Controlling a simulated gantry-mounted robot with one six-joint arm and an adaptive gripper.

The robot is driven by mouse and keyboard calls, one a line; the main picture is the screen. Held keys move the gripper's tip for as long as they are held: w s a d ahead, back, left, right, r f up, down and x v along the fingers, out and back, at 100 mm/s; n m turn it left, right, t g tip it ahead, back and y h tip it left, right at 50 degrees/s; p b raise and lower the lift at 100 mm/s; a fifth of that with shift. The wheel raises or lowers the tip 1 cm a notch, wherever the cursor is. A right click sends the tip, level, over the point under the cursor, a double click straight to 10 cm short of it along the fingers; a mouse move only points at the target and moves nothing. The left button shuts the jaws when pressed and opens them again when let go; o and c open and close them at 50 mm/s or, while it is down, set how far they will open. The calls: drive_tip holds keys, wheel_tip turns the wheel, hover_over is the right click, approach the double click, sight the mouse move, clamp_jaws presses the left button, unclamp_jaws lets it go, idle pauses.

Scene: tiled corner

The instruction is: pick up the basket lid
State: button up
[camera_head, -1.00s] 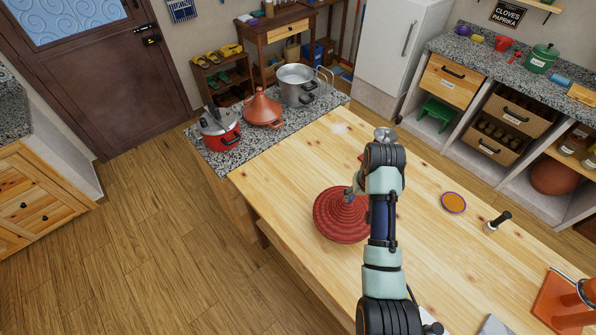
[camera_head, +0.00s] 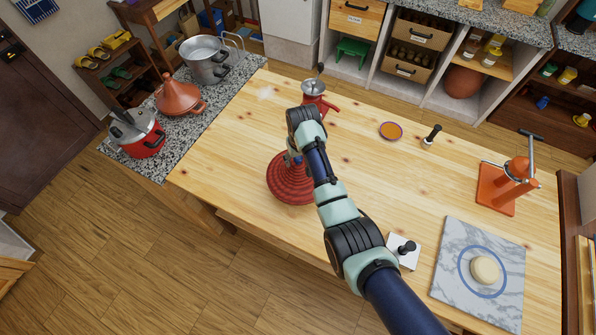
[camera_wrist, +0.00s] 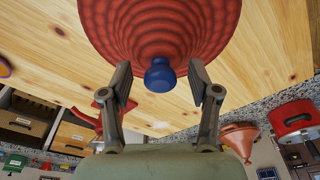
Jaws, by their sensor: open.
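The basket lid (camera_head: 290,184) is a round, red, ridged woven cone on the wooden table (camera_head: 400,160), near its front left edge. In the wrist view the lid (camera_wrist: 160,25) fills the top, with its blue knob (camera_wrist: 160,75) in the middle. My gripper (camera_wrist: 160,84) is open, with one finger on each side of the knob and a visible gap to both. In the head view my wrist hides most of my gripper and part of the lid.
A red grinder (camera_head: 316,92) stands just behind my wrist. An orange-rimmed disc (camera_head: 391,131), a black-handled stamp (camera_head: 431,135), an orange press (camera_head: 508,185) and a marble slab (camera_head: 450,275) lie to the right. Pots and a clay tagine (camera_head: 178,97) stand on the granite end at left.

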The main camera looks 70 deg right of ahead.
drive_tip(key=shift+f, duration=0.1)
clamp_jaws()
idle(0.3)
wheel_tip(320, 180, up, 20)
drive_tip(key=p, duration=0.4)
drive_tip(key=shift+p, duration=0.35)
